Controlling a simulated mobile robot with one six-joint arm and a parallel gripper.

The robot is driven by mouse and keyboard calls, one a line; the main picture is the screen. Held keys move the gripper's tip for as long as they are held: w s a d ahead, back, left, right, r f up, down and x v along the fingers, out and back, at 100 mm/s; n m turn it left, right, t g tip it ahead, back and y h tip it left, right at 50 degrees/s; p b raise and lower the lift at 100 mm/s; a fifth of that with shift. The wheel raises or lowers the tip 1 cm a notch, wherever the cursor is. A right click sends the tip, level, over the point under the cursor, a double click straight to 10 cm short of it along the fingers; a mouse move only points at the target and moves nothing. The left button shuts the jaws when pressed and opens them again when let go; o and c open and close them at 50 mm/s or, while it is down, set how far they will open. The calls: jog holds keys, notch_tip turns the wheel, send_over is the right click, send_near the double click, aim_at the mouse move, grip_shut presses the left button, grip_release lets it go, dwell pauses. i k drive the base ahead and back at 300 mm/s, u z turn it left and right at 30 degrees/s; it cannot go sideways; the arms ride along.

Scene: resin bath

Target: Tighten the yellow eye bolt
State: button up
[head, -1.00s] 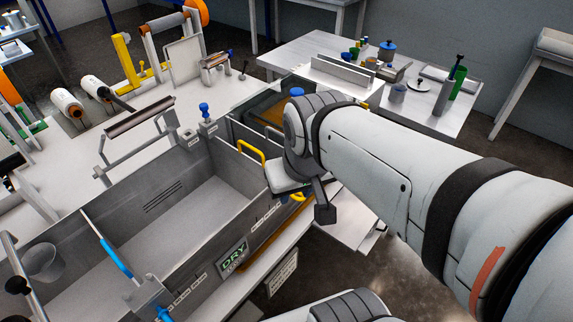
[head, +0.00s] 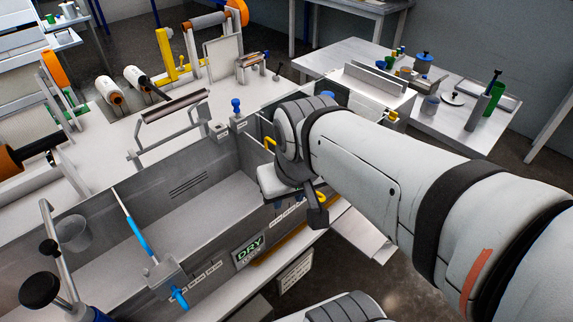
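My gripper (head: 317,214) is at the right end of the grey bath (head: 205,205), over its front wall. Only a dark grey part of it shows below my wrist, so its opening is hidden. A small curved yellow piece (head: 320,196) shows just beside it. I cannot tell whether this is the yellow eye bolt or whether they touch. A yellow handle-like bar (head: 270,143) shows left of my wrist. No complete yellow eye bolt is clearly visible; my arm covers that area.
A blue knob (head: 236,105) stands on the bath's back corner. A blue-handled rod (head: 140,240) lies across the bath's left part. A "DRY" sign (head: 249,251) hangs on the front wall. A white table (head: 455,125) with bottles and tools stands at back right.

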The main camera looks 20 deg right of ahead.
aim_at(322, 199)
jog(key=u, duration=0.6)
jog(key=k, duration=2.05)
jog(key=z, duration=0.45)
jog(key=i, duration=1)
